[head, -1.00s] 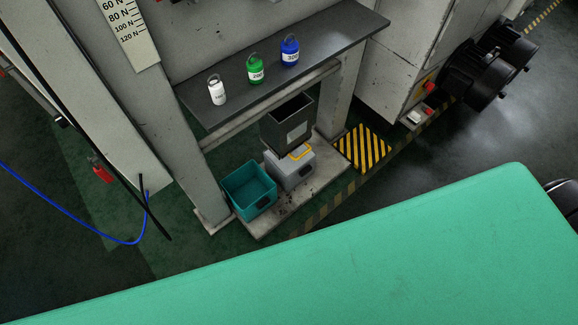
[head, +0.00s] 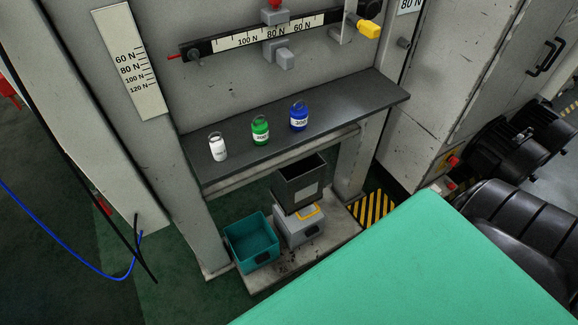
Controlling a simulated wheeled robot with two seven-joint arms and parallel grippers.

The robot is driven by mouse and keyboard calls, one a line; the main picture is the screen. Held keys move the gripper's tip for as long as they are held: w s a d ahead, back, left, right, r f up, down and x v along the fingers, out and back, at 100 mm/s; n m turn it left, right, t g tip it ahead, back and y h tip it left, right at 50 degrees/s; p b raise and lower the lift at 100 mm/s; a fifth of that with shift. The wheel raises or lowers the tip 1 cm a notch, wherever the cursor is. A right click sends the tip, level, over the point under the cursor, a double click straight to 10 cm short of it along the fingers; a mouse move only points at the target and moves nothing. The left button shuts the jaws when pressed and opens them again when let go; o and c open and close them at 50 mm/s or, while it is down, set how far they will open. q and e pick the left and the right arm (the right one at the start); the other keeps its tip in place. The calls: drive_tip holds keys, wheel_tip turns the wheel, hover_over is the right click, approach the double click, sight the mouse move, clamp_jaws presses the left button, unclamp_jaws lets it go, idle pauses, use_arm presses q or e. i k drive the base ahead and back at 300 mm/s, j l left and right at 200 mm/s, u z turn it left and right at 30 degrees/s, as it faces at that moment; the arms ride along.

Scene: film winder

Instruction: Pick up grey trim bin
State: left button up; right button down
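A dark grey open-topped bin (head: 299,190) with a pale label on its front shows in the head view, under the dark shelf. Below it is a lighter grey box (head: 299,233) with a yellow handle. The dark bin overlaps the box's top in the picture; I cannot tell whether it rests on it. A teal open bin (head: 252,250) stands just left of the grey box and looks empty. The inside bottom of the dark bin is hidden. Neither of my grippers is in view.
The dark shelf (head: 345,110) holds white (head: 218,149), green (head: 260,132) and blue (head: 299,118) weights. Machine legs flank the bins, which stand over a low pale base (head: 341,236). A large green surface (head: 420,270) fills the lower right. Blue cable (head: 90,265) hangs at left.

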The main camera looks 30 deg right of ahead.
sight(295, 232)
drive_tip(key=l+u, duration=0.1)
drive_tip(key=l, duration=0.3)
drive_tip(key=k+l, duration=0.15)
drive_tip(key=l, duration=0.2)
drive_tip(key=k+l+u, duration=0.15)
drive_tip(key=l, duration=0.25)
drive_tip(key=l+u, duration=0.1)
drive_tip(key=l, duration=0.3)
drive_tip(key=k+l+u, duration=0.1)
drive_tip(key=l, duration=0.25)
drive_tip(key=k+l, duration=0.2)
drive_tip(key=l, duration=0.15)
drive_tip(key=i+l+u, duration=0.05)
